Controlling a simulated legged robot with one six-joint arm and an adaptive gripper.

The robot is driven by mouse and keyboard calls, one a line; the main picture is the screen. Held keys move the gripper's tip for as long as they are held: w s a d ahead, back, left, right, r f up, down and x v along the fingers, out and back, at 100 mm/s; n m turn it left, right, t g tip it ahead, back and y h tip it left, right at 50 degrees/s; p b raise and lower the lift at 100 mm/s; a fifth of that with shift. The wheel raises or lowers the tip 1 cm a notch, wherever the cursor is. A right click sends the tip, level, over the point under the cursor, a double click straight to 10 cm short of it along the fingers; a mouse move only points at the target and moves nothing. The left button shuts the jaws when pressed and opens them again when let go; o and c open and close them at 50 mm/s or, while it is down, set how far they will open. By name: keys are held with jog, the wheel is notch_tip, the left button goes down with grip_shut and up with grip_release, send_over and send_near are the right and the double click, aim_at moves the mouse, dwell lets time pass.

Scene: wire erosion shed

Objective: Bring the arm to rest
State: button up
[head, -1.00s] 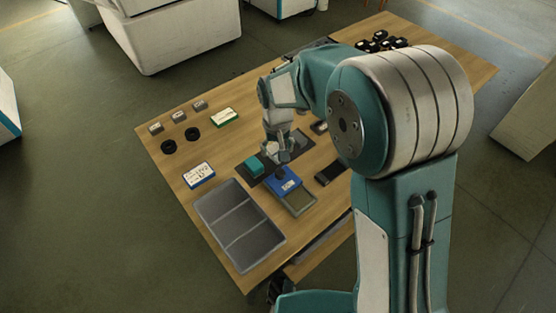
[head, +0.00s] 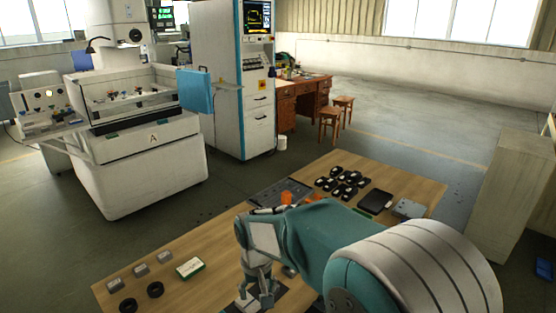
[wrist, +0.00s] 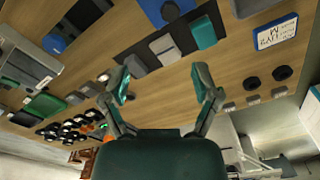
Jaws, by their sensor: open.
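My gripper (head: 256,297) hangs over the wooden table in the head view, near the lower edge of the picture. In the wrist view my gripper (wrist: 163,82) has its two fingers spread apart with nothing between them. Beyond the fingers lie a grey block (wrist: 165,48) on a dark mat, a teal block (wrist: 204,32) and a blue box (wrist: 166,10). My arm is bent and reaches out over the table. The near part of the table is out of the head view.
The wooden table (head: 195,240) bears small grey blocks, two black rings (head: 155,289), a green-and-white box (head: 190,267), several black parts (head: 342,182) and a dark tablet-like item (head: 375,201). A white machine (head: 145,170) stands behind left, a pale cabinet (head: 508,200) at right.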

jog(key=s+d+r+m+t, duration=0.25)
jog(key=s+d+r, duration=0.55)
jog(key=d+r, duration=0.4)
jog(key=s+d+r+m+t, duration=0.1)
jog(key=s+d+t, duration=0.1)
jog(key=s+d, duration=0.7)
jog(key=s, duration=0.2)
jog(key=shift+s+r+t, duration=0.2)
jog(key=shift+s+t, duration=0.1)
jog(key=shift+t, duration=0.05)
